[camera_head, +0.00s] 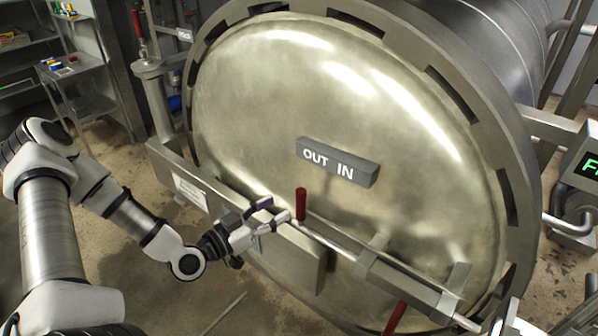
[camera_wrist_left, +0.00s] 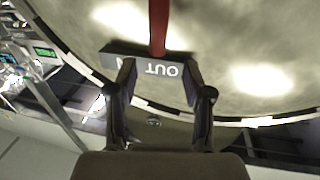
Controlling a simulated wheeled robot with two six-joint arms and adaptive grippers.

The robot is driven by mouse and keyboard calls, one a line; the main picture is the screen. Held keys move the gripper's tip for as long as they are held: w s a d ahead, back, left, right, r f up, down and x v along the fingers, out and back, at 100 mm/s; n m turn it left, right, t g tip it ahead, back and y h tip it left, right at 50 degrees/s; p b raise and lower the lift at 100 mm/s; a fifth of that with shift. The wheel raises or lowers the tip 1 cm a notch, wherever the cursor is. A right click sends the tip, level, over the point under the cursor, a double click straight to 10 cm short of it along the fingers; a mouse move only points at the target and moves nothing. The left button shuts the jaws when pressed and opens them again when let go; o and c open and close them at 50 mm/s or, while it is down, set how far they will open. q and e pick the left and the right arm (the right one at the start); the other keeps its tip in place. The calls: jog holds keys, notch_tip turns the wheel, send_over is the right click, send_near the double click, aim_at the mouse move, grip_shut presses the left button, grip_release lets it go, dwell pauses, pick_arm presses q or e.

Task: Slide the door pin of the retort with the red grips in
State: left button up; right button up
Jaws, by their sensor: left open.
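The retort's round metal door (camera_head: 290,110) carries a plate (camera_head: 337,162) marked OUT on the left and IN on the right. Below it, the door pin (camera_head: 335,241) lies as a bright rod in brackets along a sloping bar. An upright red grip (camera_head: 301,204) stands at its left end, and a second red grip (camera_head: 396,318) shows low at the right. My left gripper (camera_head: 282,209) is open just left of the upright grip. In the left wrist view the red grip (camera_wrist_left: 158,25) lies beyond and between the spread fingertips (camera_wrist_left: 160,74); contact is not visible. My right gripper cannot be made out.
A grey block (camera_head: 290,255) hangs under the bar, close below my left gripper. A hinge post (camera_head: 160,100) stands left of the door. Shelving (camera_head: 75,85) is at the far left, and a green-lit display (camera_head: 588,163) is at the right edge. Floor is open at lower left.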

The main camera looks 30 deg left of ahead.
aim_at(297, 199)
pick_arm(q)
jog(key=w, duration=0.1)
jog(key=w+d+b, duration=0.1)
jog(key=w+f, duration=0.1)
jog(key=shift+w+d+b, duration=0.3)
jog(key=shift+d+b, duration=0.05)
jog(key=shift+b, duration=0.05)
jog(key=x, duration=0.3)
jog(key=shift+w+a+r, duration=0.1)
jog(key=shift+w+r, duration=0.1)
jog(key=shift+w, duration=0.25)
jog(key=shift+w+d, duration=0.25)
jog(key=shift+w, duration=0.15)
jog(key=shift+a, duration=0.15)
jog(key=shift+s, duration=0.15)
grip_shut()
